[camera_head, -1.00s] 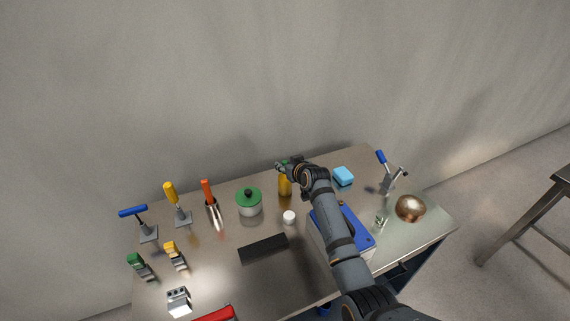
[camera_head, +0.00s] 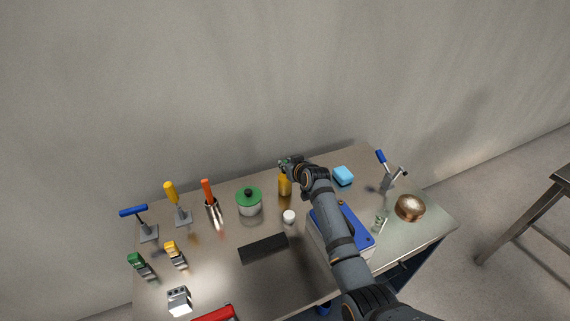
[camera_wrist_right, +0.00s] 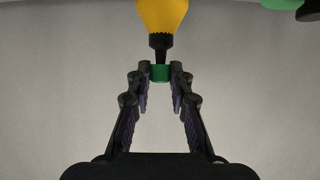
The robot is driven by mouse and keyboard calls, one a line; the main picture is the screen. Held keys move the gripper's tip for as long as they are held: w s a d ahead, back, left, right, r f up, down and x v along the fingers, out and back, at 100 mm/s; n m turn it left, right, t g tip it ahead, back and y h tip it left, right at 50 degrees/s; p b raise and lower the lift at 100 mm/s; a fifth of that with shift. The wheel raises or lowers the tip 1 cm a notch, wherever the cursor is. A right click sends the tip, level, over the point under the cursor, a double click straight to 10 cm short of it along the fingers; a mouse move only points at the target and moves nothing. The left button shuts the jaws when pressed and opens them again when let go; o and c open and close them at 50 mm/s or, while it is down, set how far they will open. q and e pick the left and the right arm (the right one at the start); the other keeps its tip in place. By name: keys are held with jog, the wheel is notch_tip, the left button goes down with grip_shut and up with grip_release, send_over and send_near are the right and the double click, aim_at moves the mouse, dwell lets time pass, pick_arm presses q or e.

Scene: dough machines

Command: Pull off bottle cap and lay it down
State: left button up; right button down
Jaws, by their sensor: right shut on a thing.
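The bottle (camera_head: 285,186) is yellow and stands upright on the table near its back edge. It also shows in the right wrist view (camera_wrist_right: 163,15), with a dark tapered nozzle (camera_wrist_right: 161,45). My right gripper (camera_head: 287,162) is just above the bottle. In the wrist view its fingers (camera_wrist_right: 160,75) are shut on the green cap (camera_wrist_right: 160,73). The nozzle's thin end meets the cap's edge; I cannot tell whether its tip is still inside. My left gripper is not in view.
A green-lidded pot (camera_head: 249,203) stands left of the bottle, and a small white item (camera_head: 289,217) in front. A blue-topped box (camera_head: 352,226) lies below my right arm, a blue block (camera_head: 343,176) at right. A black bar (camera_head: 263,248) lies on the table (camera_head: 210,275).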

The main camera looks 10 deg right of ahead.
jog(key=shift+r+p, duration=0.35)
jog(key=shift+r, duration=0.05)
dwell(0.5)
jog(key=shift+r+p, duration=0.8)
jog(key=shift+p, duration=0.05)
notch_tip(320, 180, up, 6)
jog(key=p, duration=0.6)
jog(key=shift+r, duration=0.1)
